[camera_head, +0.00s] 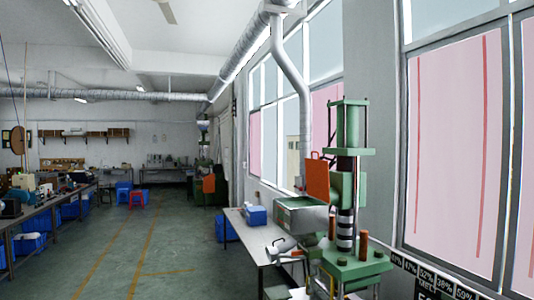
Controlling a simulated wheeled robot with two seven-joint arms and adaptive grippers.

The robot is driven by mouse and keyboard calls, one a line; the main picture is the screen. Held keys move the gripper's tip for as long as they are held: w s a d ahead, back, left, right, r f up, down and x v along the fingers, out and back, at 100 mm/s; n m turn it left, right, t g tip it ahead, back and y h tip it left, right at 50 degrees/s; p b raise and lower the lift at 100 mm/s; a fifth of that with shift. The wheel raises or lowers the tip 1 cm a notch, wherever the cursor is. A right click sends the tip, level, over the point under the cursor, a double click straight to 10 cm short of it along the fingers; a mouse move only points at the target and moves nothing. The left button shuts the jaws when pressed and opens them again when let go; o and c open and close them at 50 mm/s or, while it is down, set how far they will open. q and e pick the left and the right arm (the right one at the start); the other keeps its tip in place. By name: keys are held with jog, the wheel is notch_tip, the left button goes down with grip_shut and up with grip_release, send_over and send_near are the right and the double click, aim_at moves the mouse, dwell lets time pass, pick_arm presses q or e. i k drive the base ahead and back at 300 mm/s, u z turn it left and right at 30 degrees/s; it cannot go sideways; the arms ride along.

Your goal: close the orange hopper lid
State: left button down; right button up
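The orange hopper lid (318,181) stands raised, nearly upright, above the green hopper (302,197) on the left side of the green moulding machine (350,200). The hopper's top appears open, with the lid at its back edge. A white rounded part sits just below the hopper. Neither of my grippers can be made out in this view, and nothing is seen touching the lid.
A pale table (250,236) with a blue box (256,215) stands left of the machine. A small grey-white object (281,247) is at its near end. Windows line the right wall. The green floor (165,250) is clear between the table and the left workbench.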

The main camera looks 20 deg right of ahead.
aim_at(316, 171)
jog(key=u, duration=0.3)
jog(key=i, duration=0.75)
jog(key=z, duration=0.35)
jog(key=i, duration=1.45)
jog(key=z, duration=0.65)
